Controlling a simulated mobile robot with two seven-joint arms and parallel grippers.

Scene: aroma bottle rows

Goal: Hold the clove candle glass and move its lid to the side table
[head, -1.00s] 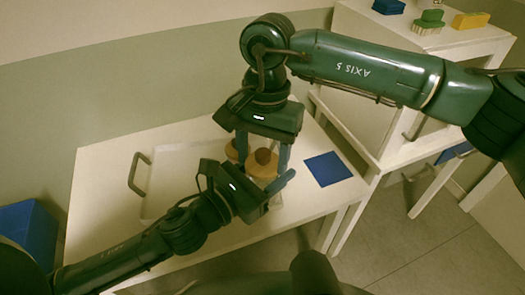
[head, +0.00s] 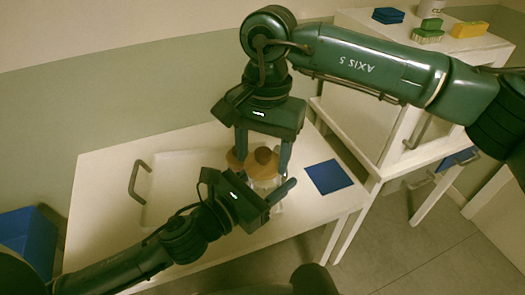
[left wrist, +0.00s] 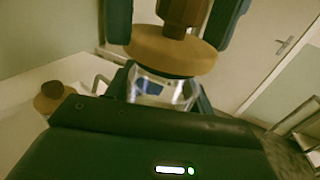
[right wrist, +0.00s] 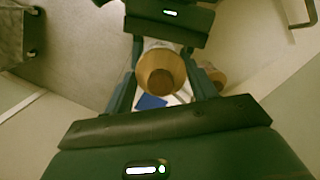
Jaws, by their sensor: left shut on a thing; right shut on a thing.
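The round wooden lid (head: 263,167) with a darker knob is between the fingers of my right gripper (head: 264,160), which is shut on it from above. The left wrist view shows the lid (left wrist: 168,52) level, directly over the clear candle glass (left wrist: 160,90). My left gripper (left wrist: 160,97) is shut on the glass from the side. In the head view the glass (head: 266,182) shows partly below the lid; my left gripper covers the rest. The lid looks slightly raised, but the exact gap is unclear. The right wrist view shows the lid (right wrist: 161,73) from above. I cannot read a label.
Another wooden-lidded jar (head: 235,159) stands close behind left; its lid shows in the left wrist view (left wrist: 62,97). A pale tray (head: 180,172) with a handle lies left. A blue square (head: 328,176) lies right. A white stand (head: 360,45) at right holds sponges and a brush.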

